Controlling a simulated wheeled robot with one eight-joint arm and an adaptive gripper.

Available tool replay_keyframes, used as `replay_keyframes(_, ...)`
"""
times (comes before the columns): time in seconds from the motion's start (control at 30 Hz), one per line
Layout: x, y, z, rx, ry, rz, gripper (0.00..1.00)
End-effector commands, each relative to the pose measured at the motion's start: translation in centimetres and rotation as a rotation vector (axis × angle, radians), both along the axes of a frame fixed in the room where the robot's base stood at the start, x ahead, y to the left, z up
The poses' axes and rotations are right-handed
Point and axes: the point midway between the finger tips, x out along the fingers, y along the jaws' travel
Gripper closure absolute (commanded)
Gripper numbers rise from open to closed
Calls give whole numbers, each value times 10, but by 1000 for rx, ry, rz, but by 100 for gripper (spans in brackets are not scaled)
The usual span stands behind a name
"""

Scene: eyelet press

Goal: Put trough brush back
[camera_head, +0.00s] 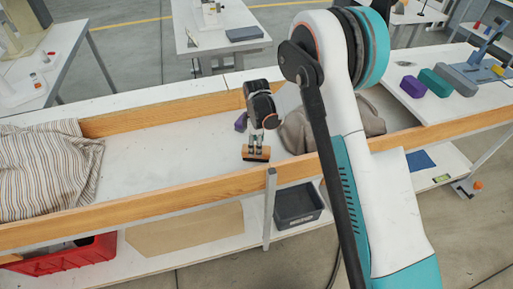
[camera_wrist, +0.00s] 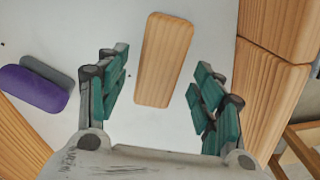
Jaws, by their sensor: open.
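The trough brush, a wooden-backed block (camera_head: 257,154), lies on the white trough floor near the front rail in the head view. In the wrist view the brush's pale wooden back (camera_wrist: 165,60) lies between and beyond the two fingers. My gripper (camera_head: 257,143) is open just over the brush; its spread green-padded fingers (camera_wrist: 160,100) show on either side in the wrist view, with gaps to the brush. I cannot tell its exact height above it. The brush's underside is mostly hidden.
Wooden rails (camera_head: 150,203) edge the trough. A purple-and-grey block (camera_wrist: 35,88) lies beside the brush. Striped cloth (camera_head: 45,170) lies left, grey-brown cloth (camera_head: 340,122) right. A dark bin (camera_head: 298,205) and red crate (camera_head: 70,262) sit below. Purple, green and grey blocks (camera_head: 436,82) stand right.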

Motion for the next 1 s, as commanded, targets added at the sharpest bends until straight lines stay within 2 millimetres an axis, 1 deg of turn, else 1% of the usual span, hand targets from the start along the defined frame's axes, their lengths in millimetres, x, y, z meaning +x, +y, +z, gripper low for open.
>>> replay_keyframes(0.03,0,0,16,0,0,0,39)
replay_keyframes(0.1,0,0,31,0,0,0,39)
replay_keyframes(0.3,0,0,65,0,0,0,39)
replay_keyframes(0.4,0,0,76,0,0,0,39)
replay_keyframes(0.5,0,0,82,0,0,0,39)
replay_keyframes(0.7,0,0,85,0,-1,-1,39)
replay_keyframes(0.77,-1,-2,89,2,-4,-10,39)
replay_keyframes(0.87,-4,-9,106,6,-19,-48,39)
replay_keyframes(0.97,-11,-21,136,17,-48,-121,39)
replay_keyframes(1.0,-16,-27,150,22,-63,-157,39)
